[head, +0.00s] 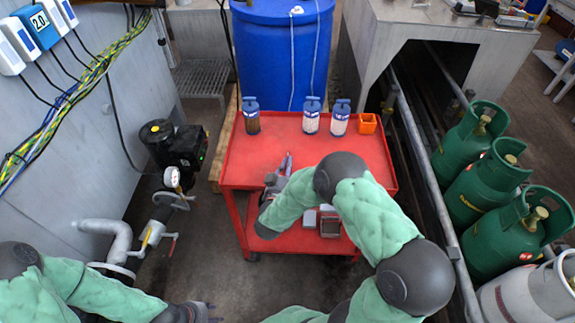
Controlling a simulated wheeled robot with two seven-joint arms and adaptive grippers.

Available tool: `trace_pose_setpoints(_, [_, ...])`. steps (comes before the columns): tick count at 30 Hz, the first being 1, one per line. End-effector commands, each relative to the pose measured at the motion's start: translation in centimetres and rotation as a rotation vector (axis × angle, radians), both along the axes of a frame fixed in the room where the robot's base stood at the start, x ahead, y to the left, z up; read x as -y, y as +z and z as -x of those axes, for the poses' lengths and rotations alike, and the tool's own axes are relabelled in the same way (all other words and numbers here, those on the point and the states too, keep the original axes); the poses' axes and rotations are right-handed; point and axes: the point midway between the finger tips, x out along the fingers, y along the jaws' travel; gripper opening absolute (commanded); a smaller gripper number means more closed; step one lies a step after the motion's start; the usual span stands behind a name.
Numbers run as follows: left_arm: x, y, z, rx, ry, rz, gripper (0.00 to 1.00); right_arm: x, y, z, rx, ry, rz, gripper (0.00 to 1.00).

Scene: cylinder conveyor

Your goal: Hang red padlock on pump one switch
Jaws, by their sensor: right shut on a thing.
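My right gripper (284,164) is over the left part of the red cart's top (360,160), with its arm reaching in from the lower right. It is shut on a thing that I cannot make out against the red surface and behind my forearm. I cannot pick out the red padlock. My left gripper (212,312) is low at the bottom edge, far from the cart; its fingers are too small and dark to read. Small white boxes (18,40) and a blue box (37,27) marked 2.0 are on the left wall; I cannot tell which is the pump one switch.
Several blue-capped bottles (311,117) and an orange box (368,123) stand along the cart's back edge. A blue barrel (283,50) is behind it. A black pump (172,143) with pipes and a gauge (172,177) is left. Green gas cylinders (480,175) are right.

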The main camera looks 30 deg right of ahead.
Motion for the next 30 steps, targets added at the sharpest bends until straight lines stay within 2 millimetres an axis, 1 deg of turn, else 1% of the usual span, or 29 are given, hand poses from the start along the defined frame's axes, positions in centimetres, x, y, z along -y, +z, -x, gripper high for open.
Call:
trace_pose_setpoints(5, [0.0, 1.1, 0.0, 0.000, 0.000, 0.000, 0.40, 0.0, 1.8, -0.1, 0.004, 0.000, 0.001, 0.00])
trace_pose_setpoints(8, [0.0, 2.1, 0.0, 0.000, 0.000, 0.000, 0.40, 0.0, 3.4, -0.1, 0.005, 0.000, 0.001, 0.00])
trace_pose_setpoints(11, [0.0, 3.1, 0.0, 0.000, 0.000, 0.000, 0.40, -0.3, 5.2, 1.4, 0.004, 0.001, 0.001, 0.00])
trace_pose_setpoints(17, [0.0, 5.6, 0.0, 0.000, 0.000, 0.000, 0.40, -1.2, 9.7, 4.9, 0.004, 0.002, 0.000, 0.00])
trace_pose_setpoints(21, [0.0, 6.7, 0.0, 0.000, 0.000, 0.000, 0.40, -1.9, 10.8, 8.3, 0.001, 0.002, 0.001, 0.00])
trace_pose_setpoints(24, [0.0, 7.4, 0.0, 0.000, 0.000, 0.000, 0.40, -2.3, 11.6, 10.2, 0.001, 0.002, 0.001, 0.00])
trace_pose_setpoints(27, [0.0, 7.8, 0.0, 0.000, 0.000, 0.000, 0.40, -2.7, 12.2, 11.6, 0.002, 0.002, 0.001, 0.00])
trace_pose_setpoints(30, [0.0, 8.2, 0.0, 0.000, 0.000, 0.000, 0.40, -2.9, 12.5, 12.6, 0.001, 0.001, 0.001, 0.00])
